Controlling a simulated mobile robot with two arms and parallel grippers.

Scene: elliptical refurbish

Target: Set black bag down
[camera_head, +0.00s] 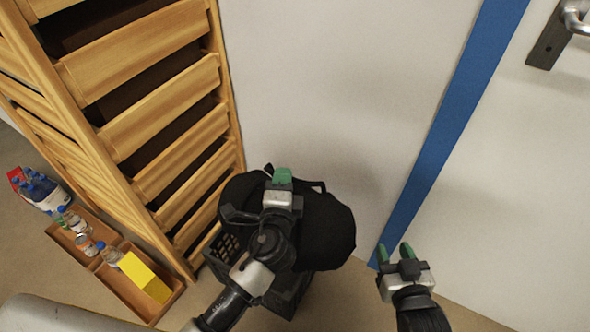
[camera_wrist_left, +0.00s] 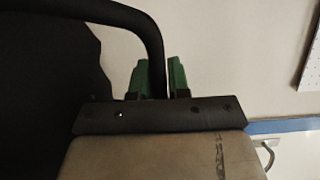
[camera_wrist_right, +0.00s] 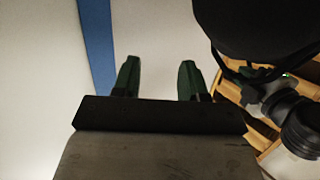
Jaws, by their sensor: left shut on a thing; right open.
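The black bag (camera_head: 327,229) hangs from my left gripper (camera_head: 281,178) in the head view, above a dark crate. In the left wrist view the green fingers (camera_wrist_left: 158,78) are shut around the bag's black strap (camera_wrist_left: 152,35), and the bag's body (camera_wrist_left: 45,85) fills the left side. The bag also shows at the top right of the right wrist view (camera_wrist_right: 262,28). My right gripper (camera_head: 394,256) is open and empty, to the right of the bag. Its fingers stand apart in the right wrist view (camera_wrist_right: 158,82). My left arm hides part of the bag.
A dark basket-like crate (camera_head: 288,290) stands on the floor beneath the bag. A wooden slatted rack (camera_head: 150,120) is at the left. A wooden tray (camera_head: 117,292) with bottles and a yellow box (camera_head: 144,277) lies below it. A white wall and door (camera_head: 500,190) with blue trim (camera_head: 440,140) are behind.

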